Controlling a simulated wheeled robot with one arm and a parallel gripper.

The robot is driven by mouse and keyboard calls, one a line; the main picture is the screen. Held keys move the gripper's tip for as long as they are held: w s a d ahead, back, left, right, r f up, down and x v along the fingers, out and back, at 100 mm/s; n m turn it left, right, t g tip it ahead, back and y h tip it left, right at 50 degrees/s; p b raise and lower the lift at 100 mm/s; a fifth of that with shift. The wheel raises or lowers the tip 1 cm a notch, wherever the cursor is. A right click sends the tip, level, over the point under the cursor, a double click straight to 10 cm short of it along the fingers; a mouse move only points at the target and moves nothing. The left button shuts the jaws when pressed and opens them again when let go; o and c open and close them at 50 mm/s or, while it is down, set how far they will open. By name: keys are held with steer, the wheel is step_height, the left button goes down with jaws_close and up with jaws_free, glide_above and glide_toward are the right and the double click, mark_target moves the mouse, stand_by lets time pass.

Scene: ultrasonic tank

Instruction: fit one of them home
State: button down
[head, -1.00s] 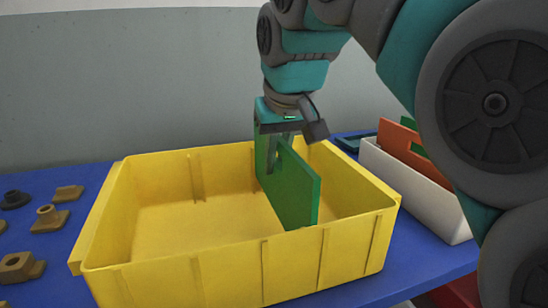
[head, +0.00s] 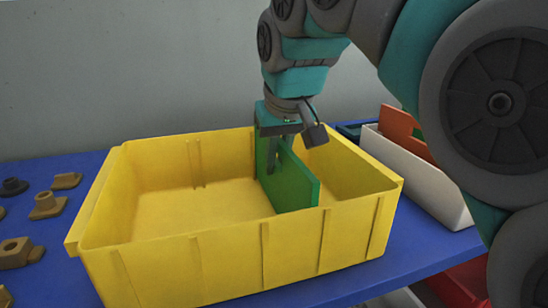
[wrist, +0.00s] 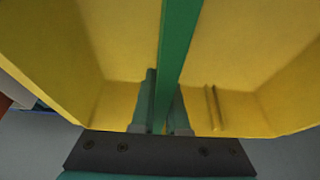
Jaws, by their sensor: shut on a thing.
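My gripper (head: 276,165) is shut on the upper edge of a green divider panel (head: 295,185), toward its far end. The panel stands upright across the yellow bin (head: 215,250), right of its middle, with its lower part inside and its near lower end hidden behind the front wall. In the wrist view the fingers (wrist: 164,115) straddle the panel's edge (wrist: 178,45). A rib pair (head: 196,172) shows on the bin's back wall, left of the panel; a rib pair also shows in the wrist view (wrist: 213,108). I cannot tell whether the panel's ends sit between ribs.
A white holder (head: 410,175) with an orange panel (head: 402,130) stands right of the bin. Several brown blocks (head: 47,205) and a dark part (head: 14,186) lie left on the blue table (head: 370,285). A red container (head: 462,285) is low at right.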

mark_target(281, 142)
steer(key=shift+f, duration=0.35)
steer(key=c, duration=0.8)
jaws_free()
steer(key=shift+c, duration=0.2)
steer(key=shift+v, duration=3.9)
steer(key=shift+s, duration=0.1)
